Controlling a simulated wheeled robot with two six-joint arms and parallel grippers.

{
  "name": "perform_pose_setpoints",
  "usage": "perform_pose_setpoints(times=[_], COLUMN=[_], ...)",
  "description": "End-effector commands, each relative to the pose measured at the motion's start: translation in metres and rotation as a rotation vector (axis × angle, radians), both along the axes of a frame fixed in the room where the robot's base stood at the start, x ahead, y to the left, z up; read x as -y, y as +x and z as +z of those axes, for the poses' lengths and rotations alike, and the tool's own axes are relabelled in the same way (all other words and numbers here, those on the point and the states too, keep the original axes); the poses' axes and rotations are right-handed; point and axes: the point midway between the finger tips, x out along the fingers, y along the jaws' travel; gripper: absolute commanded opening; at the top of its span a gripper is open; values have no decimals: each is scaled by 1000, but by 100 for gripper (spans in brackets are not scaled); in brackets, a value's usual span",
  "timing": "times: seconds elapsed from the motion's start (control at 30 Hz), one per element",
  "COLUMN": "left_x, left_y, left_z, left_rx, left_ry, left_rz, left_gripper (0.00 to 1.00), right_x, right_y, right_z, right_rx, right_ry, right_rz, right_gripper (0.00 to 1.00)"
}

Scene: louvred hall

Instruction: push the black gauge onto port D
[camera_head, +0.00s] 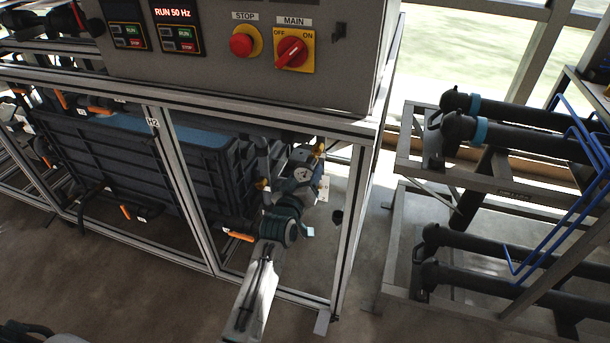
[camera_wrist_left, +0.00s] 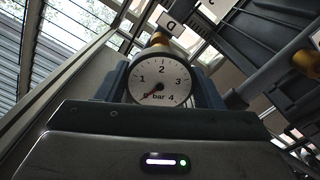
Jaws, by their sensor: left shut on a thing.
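The black gauge (camera_wrist_left: 160,84) faces the left wrist view with its white dial marked in bar and a red needle near the low end. My left gripper (camera_head: 301,184) is shut on it, with a finger on each side. In the head view my arm reaches between the frame posts, and the gauge is hard to make out there. A brass fitting (camera_wrist_left: 158,41) shows just behind the top of the gauge, below a white tag lettered D (camera_wrist_left: 168,22). The gauge overlaps this fitting, so I cannot tell whether they touch.
A grey control box (camera_head: 235,70) with red switches overhangs the work area. A metal frame post (camera_head: 349,230) stands right of my arm. A dark ribbed tank (camera_head: 190,165) lies to the left. Another brass fitting (camera_wrist_left: 306,62) is at the right. A pipe rack (camera_head: 480,180) stands farther right.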

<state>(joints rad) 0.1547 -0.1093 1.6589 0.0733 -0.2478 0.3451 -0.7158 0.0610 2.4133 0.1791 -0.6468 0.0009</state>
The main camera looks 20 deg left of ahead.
Motion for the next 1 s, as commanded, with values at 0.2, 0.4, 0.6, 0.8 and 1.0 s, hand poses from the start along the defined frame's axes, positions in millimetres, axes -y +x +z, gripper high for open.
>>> perform_pose_setpoints(times=[0.2,0.4,0.6,0.8,1.0], left_x=[0,0,0,0,0], left_y=[-1,-1,2,9,16], left_z=[1,0,1,1,1], left_rx=[1,1,1,1,1], left_ry=[0,0,0,0,0], left_rz=[1,1,1,1,1], left_gripper=[0,0,0,0,0], right_x=[0,0,0,0,0], right_y=[0,0,0,0,0], right_z=[5,5,5,5,6], right_rx=[0,0,0,0,0], right_ry=[0,0,0,0,0], right_rz=[0,0,0,0,0], right_gripper=[36,36,36,36,36])
